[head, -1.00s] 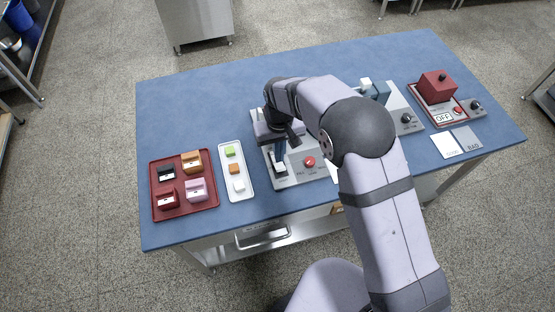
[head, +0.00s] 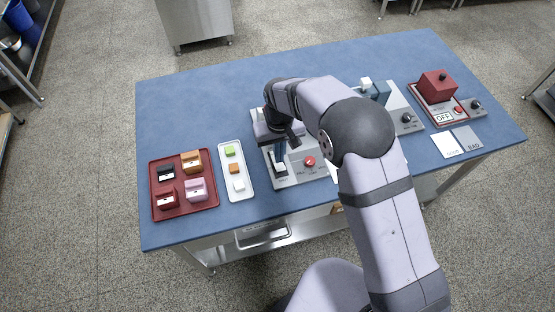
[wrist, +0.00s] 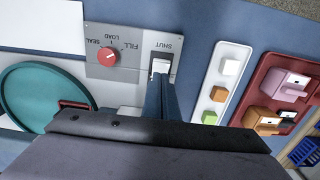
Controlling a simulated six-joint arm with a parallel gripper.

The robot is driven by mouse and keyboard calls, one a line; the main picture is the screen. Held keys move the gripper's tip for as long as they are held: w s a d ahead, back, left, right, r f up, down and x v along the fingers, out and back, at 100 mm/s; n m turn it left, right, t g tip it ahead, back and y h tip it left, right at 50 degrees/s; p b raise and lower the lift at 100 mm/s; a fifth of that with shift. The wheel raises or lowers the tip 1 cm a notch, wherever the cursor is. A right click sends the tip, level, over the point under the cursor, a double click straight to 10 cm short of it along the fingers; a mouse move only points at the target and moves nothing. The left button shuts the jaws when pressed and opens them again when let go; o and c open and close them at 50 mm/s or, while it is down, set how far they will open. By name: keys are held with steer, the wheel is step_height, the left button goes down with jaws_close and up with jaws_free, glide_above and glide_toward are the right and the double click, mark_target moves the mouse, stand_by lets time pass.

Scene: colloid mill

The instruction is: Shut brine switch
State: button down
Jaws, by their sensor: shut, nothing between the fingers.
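The switch (wrist: 160,66) is a pale rocker in a dark frame, beside the word SHUT on a grey panel (wrist: 112,72). It is partly hidden by my gripper. In the head view the panel (head: 298,179) stands near the table's front edge, with the switch at its left end under my gripper (head: 279,168). My gripper also shows in the wrist view (wrist: 161,82), with its fingers closed together and nothing held. Its tips are at the switch and seem to touch or nearly touch it. I cannot tell whether the rocker is pressed.
A red knob (wrist: 109,56) marked SEAL, LOAD, FILL sits beside the switch. A white tray (head: 237,193) with small coloured blocks and a red tray (head: 184,212) with several coloured boxes lie left. A teal round lid (wrist: 40,98) is near. A red box (head: 437,86) stands far right.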

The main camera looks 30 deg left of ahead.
steer(key=shift+f+b, duration=0.95)
steer(key=shift+f, duration=0.65)
stand_by(0.7)
steer(key=shift+r, duration=0.15)
step_height(320, 180, up, 7)
steer(key=p, duration=0.5)
stand_by(0.4)
stand_by(0.4)
